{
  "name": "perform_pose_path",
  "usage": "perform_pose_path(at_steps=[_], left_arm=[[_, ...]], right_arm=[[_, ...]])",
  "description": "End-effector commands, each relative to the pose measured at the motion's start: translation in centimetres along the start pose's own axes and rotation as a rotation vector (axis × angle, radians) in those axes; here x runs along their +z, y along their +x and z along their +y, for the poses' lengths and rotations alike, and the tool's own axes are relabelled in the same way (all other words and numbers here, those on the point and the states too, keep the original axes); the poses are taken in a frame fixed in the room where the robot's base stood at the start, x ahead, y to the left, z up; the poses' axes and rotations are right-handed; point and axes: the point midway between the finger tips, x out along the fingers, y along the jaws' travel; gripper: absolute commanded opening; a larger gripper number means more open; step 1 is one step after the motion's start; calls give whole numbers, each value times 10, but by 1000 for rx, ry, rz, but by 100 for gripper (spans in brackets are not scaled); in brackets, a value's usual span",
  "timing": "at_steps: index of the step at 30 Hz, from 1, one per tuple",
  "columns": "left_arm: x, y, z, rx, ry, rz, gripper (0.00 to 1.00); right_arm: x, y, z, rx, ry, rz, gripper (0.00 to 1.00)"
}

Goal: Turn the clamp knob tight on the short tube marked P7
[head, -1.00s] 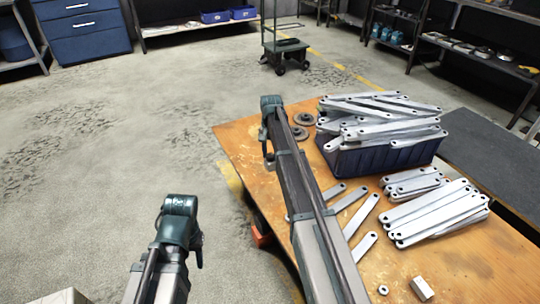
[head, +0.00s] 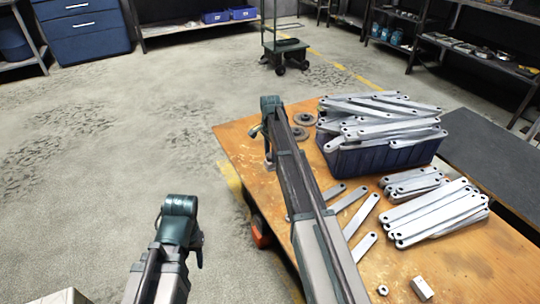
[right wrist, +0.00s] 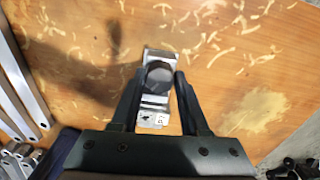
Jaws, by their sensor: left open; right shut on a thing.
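In the right wrist view, a dark round clamp knob (right wrist: 158,73) sits on a silvery metal clamp fitting (right wrist: 155,103) on the wooden table. My right gripper (right wrist: 159,78) is shut on the knob, one finger on each side. A small white label (right wrist: 161,120) is on the near end of the fitting; its marking is too small to read surely. The short tube cannot be made out. In the head view, my right gripper (head: 267,133) is at the table's far left corner, and my arm hides most of the fitting. My left gripper (head: 195,250) is open and empty over the floor, left of the table.
A blue bin (head: 375,158) heaped with galvanized brackets stands on the table (head: 470,265), right of my right arm. Stacks of flat brackets (head: 440,212) and several loose ones lie nearer. Two grey discs (head: 304,119) lie by the bin.

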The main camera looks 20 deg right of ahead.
Motion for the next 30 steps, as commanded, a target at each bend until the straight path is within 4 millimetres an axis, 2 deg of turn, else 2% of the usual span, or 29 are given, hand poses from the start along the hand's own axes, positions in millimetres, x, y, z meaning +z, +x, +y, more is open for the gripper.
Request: perform_pose_path(at_steps=[18, 24, 30], left_arm=[[0, 0, 0, 0, 0, 0, 50], [0, 0, 0, 0, 0, 0, 50], [0, 0, 0, 0, 0, 0, 50]], right_arm=[[0, 0, 0, 0, 866, 0, 0], [0, 0, 0, 0, 1006, 0, 0], [0, 0, 0, 0, 1015, 0, 0]])
